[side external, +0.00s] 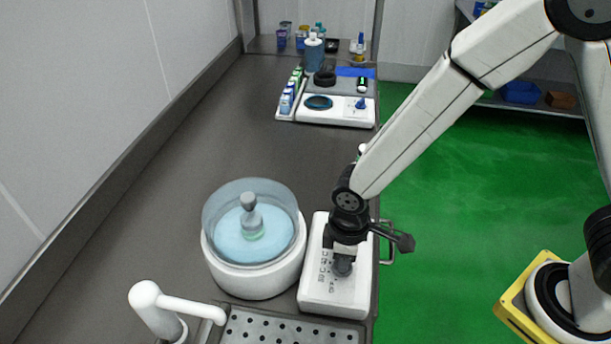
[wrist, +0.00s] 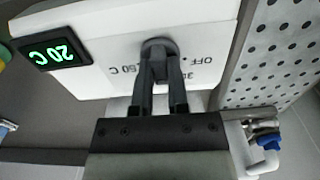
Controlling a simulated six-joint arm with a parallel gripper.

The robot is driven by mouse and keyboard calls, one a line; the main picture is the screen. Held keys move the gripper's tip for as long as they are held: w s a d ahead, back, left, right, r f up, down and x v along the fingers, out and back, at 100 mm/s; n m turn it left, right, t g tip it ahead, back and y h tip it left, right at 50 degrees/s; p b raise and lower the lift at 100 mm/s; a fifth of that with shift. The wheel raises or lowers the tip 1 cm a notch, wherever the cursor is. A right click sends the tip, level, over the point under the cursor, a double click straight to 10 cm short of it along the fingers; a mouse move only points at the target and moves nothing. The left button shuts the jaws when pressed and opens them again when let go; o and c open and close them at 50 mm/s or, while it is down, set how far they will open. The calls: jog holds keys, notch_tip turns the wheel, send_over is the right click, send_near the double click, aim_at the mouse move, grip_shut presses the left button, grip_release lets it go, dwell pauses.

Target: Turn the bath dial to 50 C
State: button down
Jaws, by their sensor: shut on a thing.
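The bath dial (wrist: 158,44) is a dark grey knob on the white control box (wrist: 105,25). My gripper (wrist: 161,65) is shut on the dial, one finger on each side. Printed labels, OFF among them, sit around the dial, partly hidden by the fingers. The display (wrist: 55,54) shows green digits upside down, reading 20 C. In the side view my gripper points down onto the control box (side external: 318,296), with the dial (side external: 343,266) under it. The round bath (side external: 252,280) stands just left of the box, with blue water and a grey-topped vessel inside.
A perforated metal plate (side external: 265,328) and a white tap-like pipe (side external: 150,300) lie in front. Further back, a white station (side external: 345,112) and several bottles stand on the dark bench (side external: 190,130). The middle of the bench is clear.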

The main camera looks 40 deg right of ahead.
jog(key=m, duration=1.3)
jog(key=shift+m, duration=0.3)
jog(key=c, duration=0.6)
grip_release()
jog(key=shift+r, duration=0.1)
jog(key=shift+r, duration=3.85)
